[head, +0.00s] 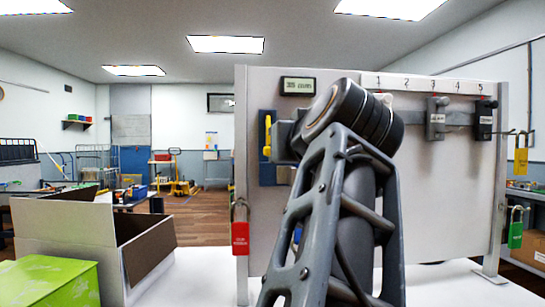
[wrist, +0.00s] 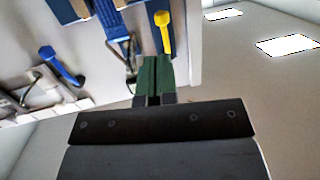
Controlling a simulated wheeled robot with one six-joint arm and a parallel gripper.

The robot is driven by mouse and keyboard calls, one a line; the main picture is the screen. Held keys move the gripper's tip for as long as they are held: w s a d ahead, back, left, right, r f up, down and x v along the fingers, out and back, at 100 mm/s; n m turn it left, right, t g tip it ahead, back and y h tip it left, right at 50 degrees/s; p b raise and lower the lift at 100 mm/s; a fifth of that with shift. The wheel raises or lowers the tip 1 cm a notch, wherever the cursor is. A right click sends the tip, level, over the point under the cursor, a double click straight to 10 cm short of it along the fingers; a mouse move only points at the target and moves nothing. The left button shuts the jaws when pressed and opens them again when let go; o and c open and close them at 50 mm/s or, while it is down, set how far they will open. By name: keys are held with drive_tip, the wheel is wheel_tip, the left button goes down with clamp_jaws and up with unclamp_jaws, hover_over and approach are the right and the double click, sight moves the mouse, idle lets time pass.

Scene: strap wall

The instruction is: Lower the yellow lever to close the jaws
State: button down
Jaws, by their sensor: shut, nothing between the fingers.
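In the head view my arm covers the gripper and part of the blue plate. The jaws that the lever works cannot be clearly made out.
Numbered clamps hang on a rail (head: 458,118) at the panel's right. A red tag lock (head: 240,233) hangs at the left edge. An open box (head: 148,250) and a green box (head: 48,282) stand at left. In the wrist view a blue handle (wrist: 62,67) protrudes at left.

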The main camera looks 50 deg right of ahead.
drive_tip(key=shift+v, duration=1.25)
drive_tip(key=shift+f, duration=0.1)
drive_tip(key=shift+w, duration=0.1)
